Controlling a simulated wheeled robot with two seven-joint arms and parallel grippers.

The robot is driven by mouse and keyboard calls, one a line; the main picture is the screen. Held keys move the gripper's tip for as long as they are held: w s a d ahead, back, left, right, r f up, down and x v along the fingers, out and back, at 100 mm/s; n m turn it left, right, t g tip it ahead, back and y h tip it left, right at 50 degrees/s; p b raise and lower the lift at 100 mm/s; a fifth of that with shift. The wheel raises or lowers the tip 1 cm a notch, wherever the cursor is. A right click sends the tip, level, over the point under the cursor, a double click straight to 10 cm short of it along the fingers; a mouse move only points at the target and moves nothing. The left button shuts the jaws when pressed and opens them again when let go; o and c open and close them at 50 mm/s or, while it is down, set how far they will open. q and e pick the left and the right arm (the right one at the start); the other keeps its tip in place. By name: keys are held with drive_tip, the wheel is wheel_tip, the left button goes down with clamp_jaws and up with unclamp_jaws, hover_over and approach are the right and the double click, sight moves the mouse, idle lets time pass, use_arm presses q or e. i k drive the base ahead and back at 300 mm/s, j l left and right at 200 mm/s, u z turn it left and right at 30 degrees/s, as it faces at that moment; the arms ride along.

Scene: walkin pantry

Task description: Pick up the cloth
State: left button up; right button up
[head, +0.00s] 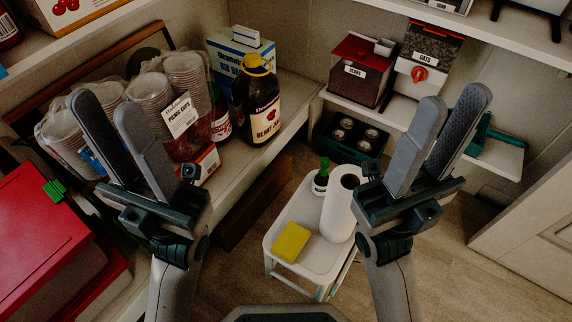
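I cannot make out a thing that is clearly a cloth. A small yellow block (291,243), a sponge or a folded cloth, lies on the near left part of a white trolley (318,262); I cannot tell which. My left gripper (105,104) is raised at the left, in front of the cup stacks, its fingers apart and nothing between them. My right gripper (453,99) is raised at the right, in front of the shelf, its fingers apart and empty. Both are well away from the yellow block.
A paper roll (338,208) and a green-capped bottle (320,178) stand on the trolley. A brown jug (258,105) and picnic cups (185,80) stand on the left shelf. A red box (38,228) is at the left edge. Floor shows right of the trolley.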

sight(288, 245)
drive_tip(key=k+j+u, duration=0.2)
drive_tip(key=k+u, duration=0.15)
drive_tip(key=k, duration=0.15)
drive_tip(key=k+j+u, duration=0.35)
drive_tip(key=k, duration=0.15)
drive_tip(key=k+j+u, duration=0.4)
